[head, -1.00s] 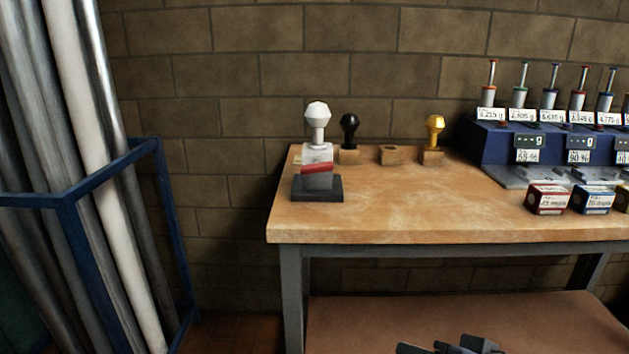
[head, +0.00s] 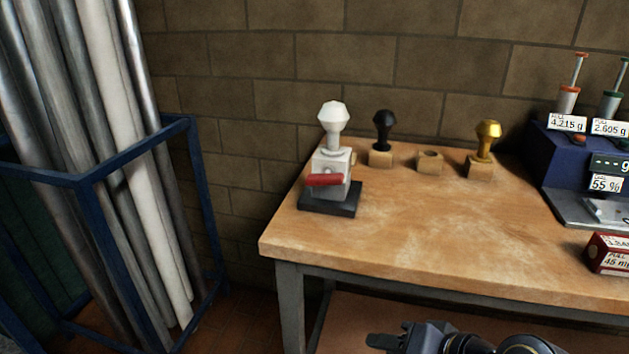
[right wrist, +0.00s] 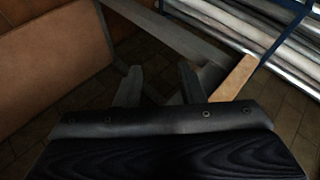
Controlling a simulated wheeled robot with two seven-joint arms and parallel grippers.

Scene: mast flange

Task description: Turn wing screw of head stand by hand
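The head stand (head: 332,172) is on the table's left end in the head view. It has a white faceted head on top, a pale grey block and a dark square base. My right gripper (head: 388,340) is at the bottom of the head view, in front of the table and well apart from the stand. In the right wrist view my right gripper (right wrist: 160,82) has its two fingers apart with nothing between them. My left gripper is not in view.
The wooden table (head: 420,230) is bare in the middle. Behind stand a black knob (head: 383,128), an empty wooden holder (head: 430,158) and a gold knob (head: 486,137). A blue rack (head: 185,122) of long tubes is at left. A blue unit (head: 565,165) stands at right.

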